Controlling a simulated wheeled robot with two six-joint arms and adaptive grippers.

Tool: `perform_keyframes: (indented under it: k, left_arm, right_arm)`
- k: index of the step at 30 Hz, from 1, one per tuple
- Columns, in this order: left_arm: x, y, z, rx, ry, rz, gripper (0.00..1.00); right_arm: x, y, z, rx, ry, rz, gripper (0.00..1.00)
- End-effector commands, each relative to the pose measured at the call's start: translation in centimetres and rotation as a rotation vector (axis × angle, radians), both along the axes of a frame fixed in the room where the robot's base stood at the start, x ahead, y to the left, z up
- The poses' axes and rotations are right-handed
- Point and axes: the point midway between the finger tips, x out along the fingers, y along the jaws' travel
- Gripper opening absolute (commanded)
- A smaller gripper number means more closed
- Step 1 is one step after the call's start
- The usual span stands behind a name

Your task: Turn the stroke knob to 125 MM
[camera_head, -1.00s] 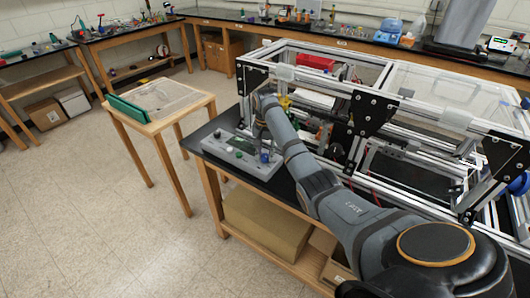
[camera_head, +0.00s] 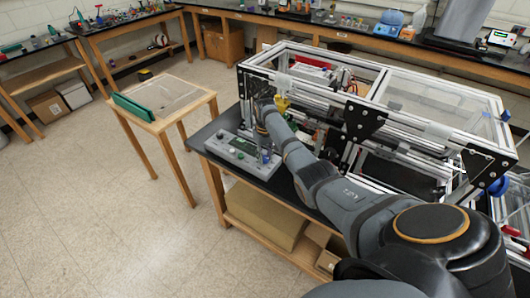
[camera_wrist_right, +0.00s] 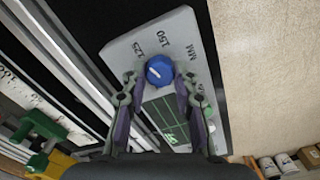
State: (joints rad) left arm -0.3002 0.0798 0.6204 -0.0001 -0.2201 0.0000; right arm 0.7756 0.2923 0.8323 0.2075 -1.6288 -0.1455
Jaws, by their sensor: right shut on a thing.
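The grey control box (camera_head: 232,155) sits on the front left of the black bench beside the extrusion frame. Its blue stroke knob (camera_wrist_right: 160,70) shows in the right wrist view, with the printed labels 125, 150 and MM on the panel around it. A pale line on the knob points towards the upper left, roughly to the side of the 125 label. My right gripper (camera_wrist_right: 158,80) is shut on the knob, one finger on each side. In the head view the knob (camera_head: 265,156) is small, below my right wrist. My left gripper is not in view.
The aluminium extrusion frame (camera_head: 415,134) stands close behind and right of the box.

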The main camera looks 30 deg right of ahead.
Motion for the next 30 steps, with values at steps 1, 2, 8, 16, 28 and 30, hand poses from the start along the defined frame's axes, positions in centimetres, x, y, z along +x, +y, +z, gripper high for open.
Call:
perform_keyframes:
  k: [1,2,8,16,28,30]
  left_arm:
    - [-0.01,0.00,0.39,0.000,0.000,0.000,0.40]
    - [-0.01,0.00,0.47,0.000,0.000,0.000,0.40]
    - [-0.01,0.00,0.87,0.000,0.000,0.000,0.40]
    - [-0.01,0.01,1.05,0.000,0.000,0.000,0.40]
    - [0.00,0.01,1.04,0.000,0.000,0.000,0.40]
    - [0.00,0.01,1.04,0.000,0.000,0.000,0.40]
  right_arm:
    - [0.03,0.03,0.21,0.001,-0.001,0.028,0.00]
    - [0.03,0.03,0.20,0.001,-0.001,0.044,0.00]
    - [0.04,0.03,0.13,0.000,-0.001,0.130,0.00]
    - [0.06,0.02,0.05,0.000,-0.002,0.178,0.00]
    - [0.07,0.03,0.03,0.000,-0.002,0.182,0.00]
    - [0.07,0.03,0.03,0.000,-0.002,0.182,0.38]
